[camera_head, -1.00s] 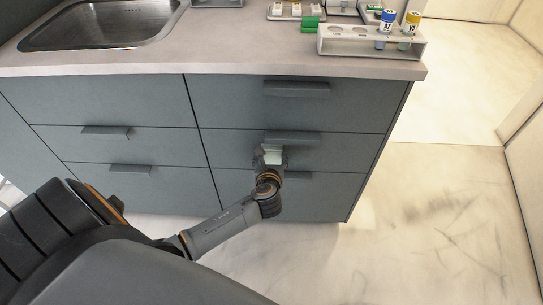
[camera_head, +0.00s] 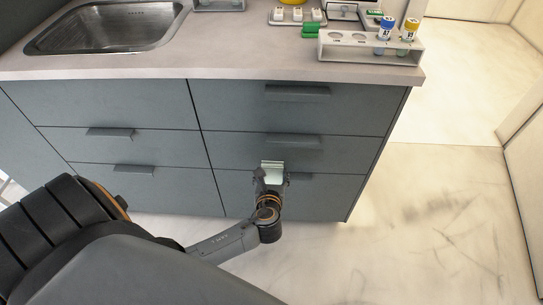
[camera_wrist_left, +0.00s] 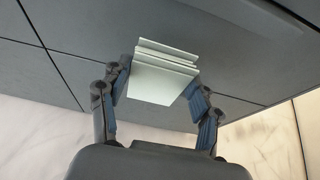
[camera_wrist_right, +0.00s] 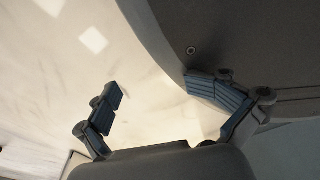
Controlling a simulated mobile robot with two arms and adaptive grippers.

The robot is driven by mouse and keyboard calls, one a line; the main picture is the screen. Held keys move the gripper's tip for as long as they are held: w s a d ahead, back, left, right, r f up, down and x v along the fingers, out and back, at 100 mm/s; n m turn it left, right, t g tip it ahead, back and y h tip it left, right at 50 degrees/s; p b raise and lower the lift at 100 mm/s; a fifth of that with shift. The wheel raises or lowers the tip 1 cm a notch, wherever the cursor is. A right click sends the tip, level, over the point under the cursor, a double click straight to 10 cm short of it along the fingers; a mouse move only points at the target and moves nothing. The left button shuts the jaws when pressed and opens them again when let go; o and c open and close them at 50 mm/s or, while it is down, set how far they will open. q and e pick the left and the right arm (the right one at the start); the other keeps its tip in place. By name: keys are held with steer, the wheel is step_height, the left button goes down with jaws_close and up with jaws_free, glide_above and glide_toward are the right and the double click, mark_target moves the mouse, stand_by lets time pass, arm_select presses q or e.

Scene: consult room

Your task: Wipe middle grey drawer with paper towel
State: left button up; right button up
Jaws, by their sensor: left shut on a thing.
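The middle grey drawer (camera_head: 230,150) is in the right column of the counter front, shut, with a grey bar handle. My left gripper (camera_head: 271,180) is in front of the lower part of this column. It is shut on a folded pale green-white paper towel (camera_head: 272,168). The towel also shows between the fingers in the left wrist view (camera_wrist_left: 160,80), close to the grey drawer fronts; I cannot tell if it touches. My right gripper (camera_wrist_right: 165,95) shows only in the right wrist view. Its fingers are wide apart with nothing between them.
The top drawer (camera_head: 230,100) is above and the bottom drawer (camera_head: 325,195) below. On the counter (camera_head: 240,50) stand a sink (camera_head: 105,25) and a white rack (camera_head: 345,48) with capped tubes. The floor (camera_head: 440,220) to the right is clear.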

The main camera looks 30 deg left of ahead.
arm_select(q)
steer(key=shift+s, duration=0.1)
steer(key=shift+s+d+p, duration=0.4)
steer(key=shift+s+p, duration=0.05)
steer(key=shift+s, duration=0.15)
steer(key=shift+s+d+p, duration=0.35)
steer(key=shift+s+p, duration=0.1)
steer(key=shift+s, duration=0.15)
arm_select(e)
steer(key=shift+s+d+f, duration=0.2)
steer(key=shift+s, duration=0.75)
steer(key=shift+s+d+f, duration=0.15)
steer(key=shift+s+f, duration=0.1)
steer(key=shift+s, duration=0.7)
steer(key=shift+s+d+f, duration=0.2)
steer(key=shift+s, duration=0.75)
